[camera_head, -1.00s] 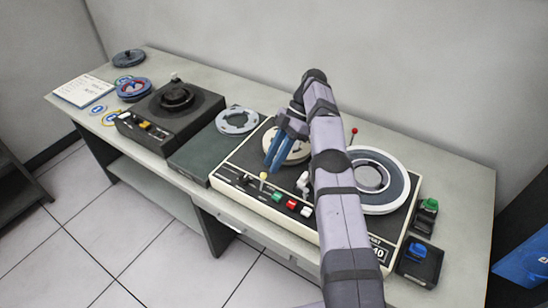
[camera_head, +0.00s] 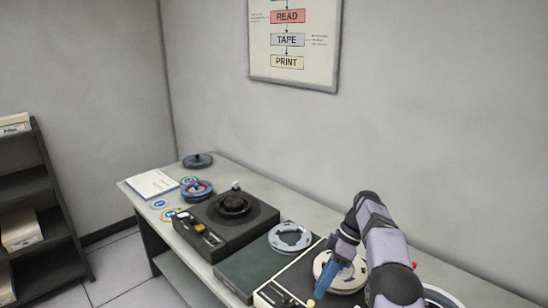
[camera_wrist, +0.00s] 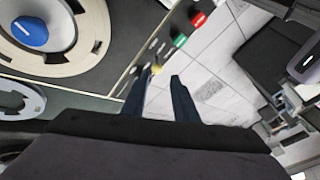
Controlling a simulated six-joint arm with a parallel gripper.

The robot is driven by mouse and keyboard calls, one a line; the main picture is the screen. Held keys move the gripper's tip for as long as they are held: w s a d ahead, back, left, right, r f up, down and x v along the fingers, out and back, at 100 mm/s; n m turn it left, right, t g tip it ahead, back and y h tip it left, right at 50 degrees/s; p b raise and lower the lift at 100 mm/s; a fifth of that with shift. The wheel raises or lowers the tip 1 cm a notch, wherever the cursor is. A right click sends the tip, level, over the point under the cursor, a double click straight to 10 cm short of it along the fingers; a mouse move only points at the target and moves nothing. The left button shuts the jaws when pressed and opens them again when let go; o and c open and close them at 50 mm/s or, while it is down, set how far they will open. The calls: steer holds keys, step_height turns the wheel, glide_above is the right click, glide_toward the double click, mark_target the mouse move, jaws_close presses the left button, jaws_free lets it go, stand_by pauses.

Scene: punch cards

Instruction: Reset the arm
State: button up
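My gripper (camera_head: 326,280) has blue fingers and hangs over the tape machine (camera_head: 284,290), beside a cream tape reel (camera_head: 340,272). In the wrist view the two dark fingers (camera_wrist: 160,92) are spread apart with nothing held between them. A yellow knob (camera_wrist: 156,69) on the machine's front edge shows just past the fingertips. I cannot tell whether the fingers touch it. The red button (camera_wrist: 198,19) and green button (camera_wrist: 180,41) on that edge also show. My arm hides part of the machine.
A black device with a round platter (camera_head: 234,206) stands on the bench (camera_head: 140,197) left of a dark green box (camera_head: 252,268). A grey ring (camera_head: 290,237) lies on the box. A shelf (camera_head: 38,215) stands at far left, and a flowchart poster (camera_head: 293,40) hangs on the wall.

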steer(key=s+f+m+t+h, duration=0.1)
steer(key=s+m, duration=0.6)
steer(key=s, duration=0.7)
steer(key=s+d+f+m+t+h, duration=0.1)
steer(key=s+m+h, duration=0.3)
steer(key=s, duration=1.1)
steer(key=m, duration=0.3)
steer(key=shift+s+f+m+t, duration=0.15)
steer(key=shift+f+m+t, duration=0.15)
steer(key=shift+m+t, duration=0.1)
steer(key=shift+c, duration=0.7)
jaws_close()
